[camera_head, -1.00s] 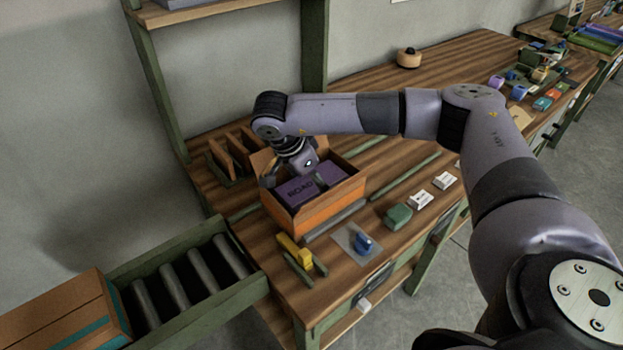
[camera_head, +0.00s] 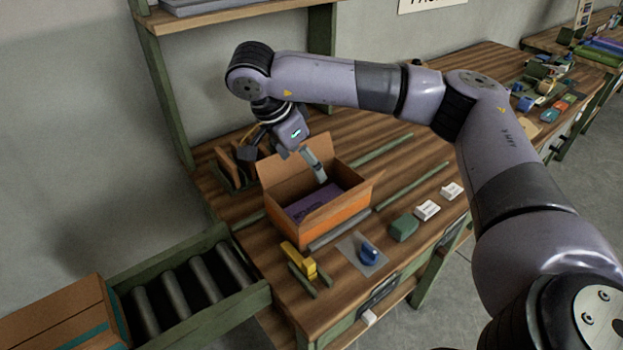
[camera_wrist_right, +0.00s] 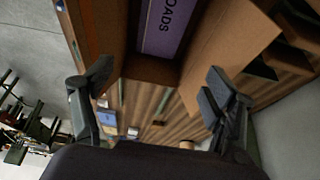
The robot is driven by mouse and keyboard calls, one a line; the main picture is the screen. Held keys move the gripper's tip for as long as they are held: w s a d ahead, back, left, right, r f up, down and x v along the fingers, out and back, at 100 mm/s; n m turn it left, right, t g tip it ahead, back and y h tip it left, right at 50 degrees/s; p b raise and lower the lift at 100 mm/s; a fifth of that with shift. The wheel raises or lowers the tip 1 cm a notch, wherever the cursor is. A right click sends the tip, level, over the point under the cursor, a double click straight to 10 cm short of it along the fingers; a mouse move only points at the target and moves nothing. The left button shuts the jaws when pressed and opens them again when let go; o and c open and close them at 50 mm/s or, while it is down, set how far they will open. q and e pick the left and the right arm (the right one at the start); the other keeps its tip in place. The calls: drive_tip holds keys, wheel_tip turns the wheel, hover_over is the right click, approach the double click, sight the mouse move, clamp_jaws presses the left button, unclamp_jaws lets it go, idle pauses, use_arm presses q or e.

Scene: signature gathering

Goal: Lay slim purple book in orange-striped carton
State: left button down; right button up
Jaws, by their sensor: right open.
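The slim purple book (camera_head: 313,204) lies inside the open orange-striped carton (camera_head: 336,217) on the workbench. In the right wrist view the book (camera_wrist_right: 166,28) shows part of a title, "OADS", between the carton walls. My right gripper (camera_head: 268,146) is above the carton's back left side, clear of the book. In the right wrist view its two fingers (camera_wrist_right: 155,88) are wide apart with nothing between them. My left gripper is in neither view.
A blue-handled tool (camera_head: 368,254), a yellow tool (camera_head: 298,258) and a green block (camera_head: 404,228) lie in front of the carton. A roller conveyor (camera_head: 185,290) with a brown box (camera_head: 62,318) stands at left. Wooden dividers (camera_head: 226,166) stand behind the carton.

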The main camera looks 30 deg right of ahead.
drive_tip(key=v, duration=0.2)
drive_tip(key=shift+a+r, duration=0.1)
drive_tip(key=shift+r, duration=0.25)
